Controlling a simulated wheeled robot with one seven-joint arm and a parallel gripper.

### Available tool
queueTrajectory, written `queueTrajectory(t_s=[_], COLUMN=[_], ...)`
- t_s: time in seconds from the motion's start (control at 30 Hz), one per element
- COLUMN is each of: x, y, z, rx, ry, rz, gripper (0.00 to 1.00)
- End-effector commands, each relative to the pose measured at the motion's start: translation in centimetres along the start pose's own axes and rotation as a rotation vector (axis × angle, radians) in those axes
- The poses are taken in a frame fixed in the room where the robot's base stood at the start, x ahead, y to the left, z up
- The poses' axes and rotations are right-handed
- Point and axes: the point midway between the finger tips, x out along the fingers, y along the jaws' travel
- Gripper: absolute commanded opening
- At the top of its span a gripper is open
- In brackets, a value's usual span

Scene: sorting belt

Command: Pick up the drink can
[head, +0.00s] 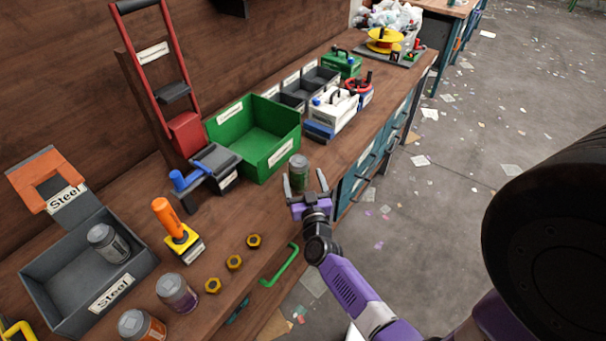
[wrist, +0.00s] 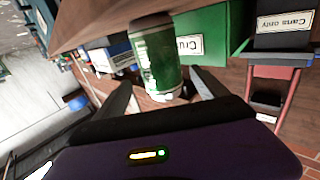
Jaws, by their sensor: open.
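A green drink can (head: 299,172) stands upright on the wooden bench, just in front of the green bin. My gripper (head: 306,183) is open at the can, with one finger on each side of it in the head view. In the wrist view the green can (wrist: 158,60) shows large between the two spread fingers (wrist: 160,100). I cannot tell whether either finger touches it. Other cans stand nearby: a purple-labelled can (head: 177,294) and an orange one (head: 141,327) at the front left, and a grey can (head: 108,243) inside the grey Steel bin (head: 90,305).
The green bin (head: 270,155) is close behind the can. A grey and blue device (head: 213,168) and several yellow nuts (head: 234,262) lie to the left. A white toolbox (head: 332,112) stands behind to the right. The bench's front edge is near my gripper.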

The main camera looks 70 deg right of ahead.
Motion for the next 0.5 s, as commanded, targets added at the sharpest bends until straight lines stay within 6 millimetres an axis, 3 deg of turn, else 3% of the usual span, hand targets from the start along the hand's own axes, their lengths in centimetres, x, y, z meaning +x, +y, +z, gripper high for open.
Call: queueTrajectory(t_s=[0.3, 0.5], x=[4.2, 5.2], y=[-0.1, -0.1], z=[-0.4, -0.4], rx=[-0.001, 0.000], ry=[0.002, -0.001], rz=[0.000, -0.002], gripper=[0.83, 0.83])
